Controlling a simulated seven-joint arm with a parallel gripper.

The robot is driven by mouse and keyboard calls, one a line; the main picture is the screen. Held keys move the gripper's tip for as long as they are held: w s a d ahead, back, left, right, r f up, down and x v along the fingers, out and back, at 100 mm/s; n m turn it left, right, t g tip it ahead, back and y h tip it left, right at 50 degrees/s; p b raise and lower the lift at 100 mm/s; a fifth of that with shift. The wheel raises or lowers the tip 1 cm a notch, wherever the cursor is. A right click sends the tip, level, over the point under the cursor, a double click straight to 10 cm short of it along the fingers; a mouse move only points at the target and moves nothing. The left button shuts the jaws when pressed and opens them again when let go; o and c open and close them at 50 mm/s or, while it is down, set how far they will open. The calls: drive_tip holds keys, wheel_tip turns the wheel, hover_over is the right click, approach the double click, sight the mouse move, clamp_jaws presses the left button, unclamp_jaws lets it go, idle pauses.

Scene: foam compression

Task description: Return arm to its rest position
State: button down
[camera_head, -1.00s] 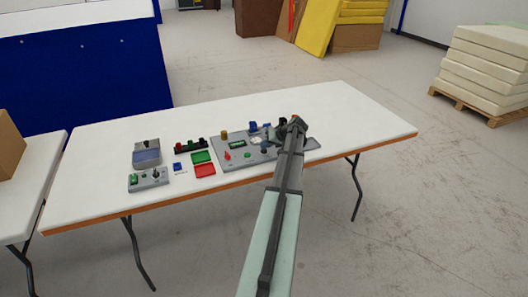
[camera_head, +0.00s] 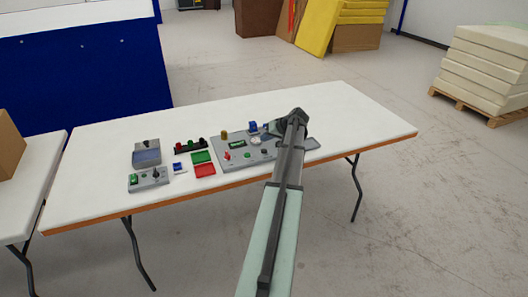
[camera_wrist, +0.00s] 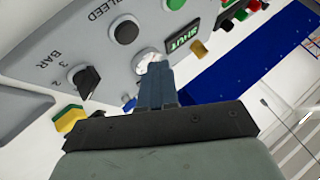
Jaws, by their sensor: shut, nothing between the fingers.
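My arm reaches up from the bottom of the head view over the white table (camera_head: 350,115). My gripper (camera_head: 267,127) is at its far end, above the right part of a grey control panel (camera_head: 240,154). In the wrist view my gripper (camera_wrist: 158,68) shows as two dark blue fingers closed together, with nothing between them. The panel also shows there (camera_wrist: 75,50), with a round white gauge (camera_wrist: 148,57) partly behind the fingertips. A green display (camera_wrist: 184,37) seems to read SHUT. A black knob (camera_wrist: 86,80) sits by BAR markings. Whether the fingertips touch the panel is unclear.
The table's right end is clear. Foam slabs (camera_head: 490,65) are stacked on a pallet beyond it.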

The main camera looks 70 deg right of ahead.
drive_tip(key=shift+r, duration=0.9)
